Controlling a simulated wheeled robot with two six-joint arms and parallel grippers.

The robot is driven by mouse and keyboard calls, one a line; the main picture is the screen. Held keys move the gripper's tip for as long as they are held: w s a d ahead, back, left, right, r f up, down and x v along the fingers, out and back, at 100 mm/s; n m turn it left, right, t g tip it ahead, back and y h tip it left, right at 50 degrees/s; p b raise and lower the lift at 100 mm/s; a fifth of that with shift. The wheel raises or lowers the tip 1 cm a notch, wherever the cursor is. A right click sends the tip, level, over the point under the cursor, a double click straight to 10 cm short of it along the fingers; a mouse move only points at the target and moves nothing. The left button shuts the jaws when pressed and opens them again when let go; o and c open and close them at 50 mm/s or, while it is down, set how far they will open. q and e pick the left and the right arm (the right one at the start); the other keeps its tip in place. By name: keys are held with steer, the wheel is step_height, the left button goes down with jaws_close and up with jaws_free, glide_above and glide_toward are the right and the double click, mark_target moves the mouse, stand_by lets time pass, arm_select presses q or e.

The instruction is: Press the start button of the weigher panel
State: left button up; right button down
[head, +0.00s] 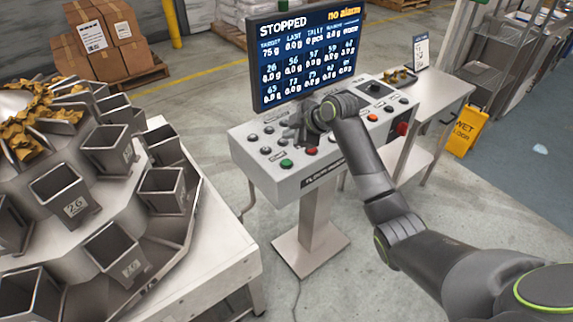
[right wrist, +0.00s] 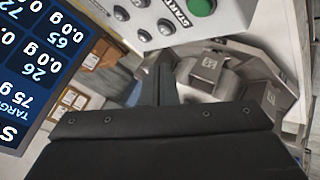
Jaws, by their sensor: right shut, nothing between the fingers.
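The weigher panel (head: 310,178) is a pale console on a pedestal, with rows of dark buttons and a few coloured ones. The green start button (head: 286,163) is at its front left; in the right wrist view the green button (right wrist: 203,7) is at the top edge beside a START label. My right gripper (head: 297,135) is shut and empty, over the panel's button rows, behind and slightly right of the green button. Its closed fingers (right wrist: 158,88) show apart from the green button in the right wrist view. Whether they touch the panel I cannot tell. My left gripper is not in view.
A screen (head: 306,54) behind the panel reads STOPPED and no alarm. A red button (head: 311,151) is right of the green one. The multihead weigher (head: 100,200) with metal buckets stands left. A side table (head: 440,95) and yellow wet-floor sign (head: 466,131) are right.

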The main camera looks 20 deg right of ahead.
mark_target(290, 164)
step_height(290, 164, down, 7)
steer(key=b, duration=0.5)
steer(key=shift+r, duration=0.1)
steer(key=shift+f, duration=0.3)
stand_by(1.4)
steer(key=shift+f, duration=0.4)
steer(key=shift+f+b, duration=0.35)
steer(key=shift+f, duration=0.1)
stand_by(0.8)
steer(key=shift+r+p, duration=0.8)
steer(key=shift+r, duration=0.05)
steer(key=shift+r, duration=0.1)
